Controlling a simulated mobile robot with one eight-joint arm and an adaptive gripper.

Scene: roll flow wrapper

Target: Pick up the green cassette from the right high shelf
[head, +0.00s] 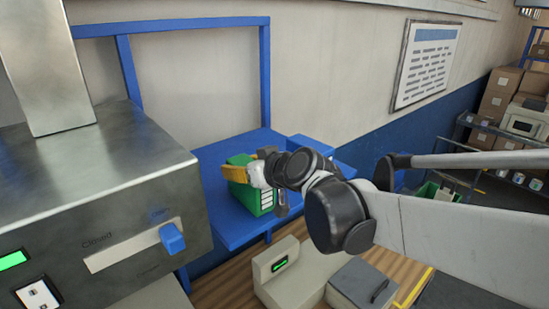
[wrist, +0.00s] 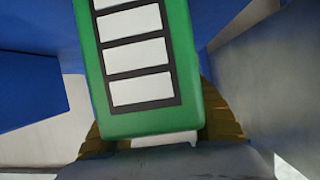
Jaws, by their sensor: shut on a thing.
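The green cassette (head: 243,188) with white label panels is on or just above the blue shelf (head: 233,228), in the middle of the head view. My gripper (head: 240,174) reaches in from the right, with its yellow fingers at the cassette's upper part. In the wrist view the cassette (wrist: 153,118) fills the centre, its row of white panels facing the camera. The yellow finger pads (wrist: 220,105) show on both sides of its lower end, and the gripper is shut on it. I cannot tell whether the cassette's base touches the shelf.
A metal machine (head: 110,190) with a blue switch stands close at the left. A blue frame (head: 190,25) rises behind the shelf. Beige and grey units (head: 300,275) stand below. Shelving with boxes (head: 500,95) is at the far right.

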